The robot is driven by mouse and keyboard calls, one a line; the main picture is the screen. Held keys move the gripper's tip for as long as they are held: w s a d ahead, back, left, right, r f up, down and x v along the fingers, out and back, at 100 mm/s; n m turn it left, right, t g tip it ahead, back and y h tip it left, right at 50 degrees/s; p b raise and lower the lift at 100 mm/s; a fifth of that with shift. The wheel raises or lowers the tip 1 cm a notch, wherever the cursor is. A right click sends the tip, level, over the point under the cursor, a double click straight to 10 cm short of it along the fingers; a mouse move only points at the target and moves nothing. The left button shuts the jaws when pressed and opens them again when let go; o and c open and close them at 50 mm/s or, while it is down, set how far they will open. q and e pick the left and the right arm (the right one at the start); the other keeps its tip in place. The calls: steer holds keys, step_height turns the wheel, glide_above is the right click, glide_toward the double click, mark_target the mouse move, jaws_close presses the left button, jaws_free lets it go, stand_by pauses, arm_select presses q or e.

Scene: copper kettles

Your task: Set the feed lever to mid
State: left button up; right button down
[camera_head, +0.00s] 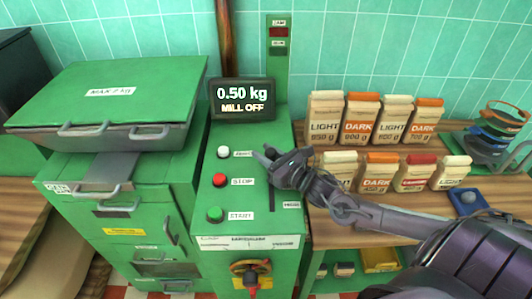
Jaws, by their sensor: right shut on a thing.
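The green mill control panel (236,178) stands in the middle. My right gripper (266,156) comes in from the right over the panel's right side. It is shut on what appears to be the feed lever, which is mostly hidden behind the fingers and wrist. A small label reading HIGH (291,205) shows on the panel below the gripper; other lever marks are covered or too small to read. The display (242,98) reads 0.50 kg, MILL OFF. My left gripper is not in view.
White (223,152), red (219,180) and green (215,214) buttons lie left of the gripper. A red-handled rotary switch (251,272) sits low on the front. Several coffee bags (359,118) stand to the right. A green lidded cabinet (110,90) is at left.

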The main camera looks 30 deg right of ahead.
steer(key=shift+s+a, duration=0.15)
steer(key=shift+s, duration=0.05)
steer(key=s+a, duration=0.1)
steer(key=s+a+p, duration=0.1)
steer(key=s, duration=0.1)
steer(key=s+a+p, duration=0.1)
steer(key=s, duration=0.1)
steer(key=shift+w, duration=0.1)
steer(key=shift+d, duration=0.1)
steer(key=c, duration=1.1)
jaws_free()
steer(key=shift+o, duration=0.2)
steer(key=shift+s+d+f, duration=0.15)
steer(key=shift+s, duration=0.3)
steer(key=shift+v, duration=3.4)
